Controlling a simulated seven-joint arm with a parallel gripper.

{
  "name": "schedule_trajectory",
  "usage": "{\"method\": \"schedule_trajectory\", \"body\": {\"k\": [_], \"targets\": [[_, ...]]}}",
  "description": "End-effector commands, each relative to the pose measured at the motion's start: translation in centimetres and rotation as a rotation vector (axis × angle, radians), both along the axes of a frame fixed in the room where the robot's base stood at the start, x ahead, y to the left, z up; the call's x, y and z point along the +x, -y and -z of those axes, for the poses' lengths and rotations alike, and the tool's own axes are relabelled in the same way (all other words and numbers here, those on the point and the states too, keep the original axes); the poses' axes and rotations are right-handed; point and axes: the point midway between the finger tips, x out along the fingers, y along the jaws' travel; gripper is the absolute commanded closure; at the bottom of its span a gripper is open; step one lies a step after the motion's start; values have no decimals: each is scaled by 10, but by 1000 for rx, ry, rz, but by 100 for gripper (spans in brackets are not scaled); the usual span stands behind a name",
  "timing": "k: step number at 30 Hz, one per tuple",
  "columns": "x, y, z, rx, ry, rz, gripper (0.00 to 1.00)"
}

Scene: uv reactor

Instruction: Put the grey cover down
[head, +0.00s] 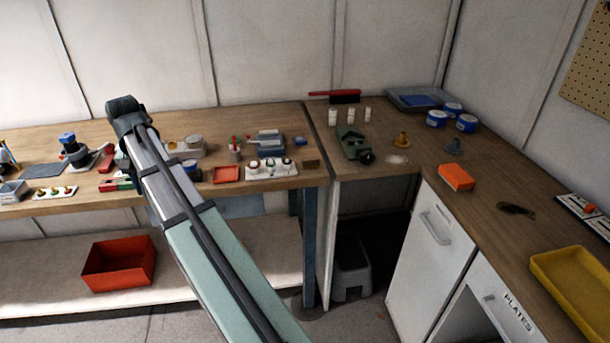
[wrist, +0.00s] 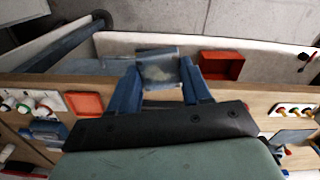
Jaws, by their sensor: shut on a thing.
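The grey cover (wrist: 158,70) is a small, dull grey-blue, boxy piece in the wrist view. My gripper (wrist: 160,80) is shut on it, with one blue finger on each side. In the wrist view the cover overlaps the wooden bench's front edge and the pale lower shelf. I cannot tell its height above the bench. In the head view my arm hides the cover and the fingertips.
A red-orange tray (head: 227,175) and a white rack (head: 271,168) lie on the left bench (head: 300,125). A red bin (head: 120,262) stands on the lower shelf. Several small items crowd the bench. The right counter has bare wood around an orange block (head: 455,177).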

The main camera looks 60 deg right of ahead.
Motion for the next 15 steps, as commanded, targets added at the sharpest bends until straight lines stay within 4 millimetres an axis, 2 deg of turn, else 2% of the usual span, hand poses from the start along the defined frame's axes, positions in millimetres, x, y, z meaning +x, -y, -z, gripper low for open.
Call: {"method": "schedule_trajectory", "body": {"k": [1,3,15], "targets": [[-5,17,0,0,0,27,84],[-11,38,0,0,0,60,84],[-58,151,0,0,-1,249,84]]}}
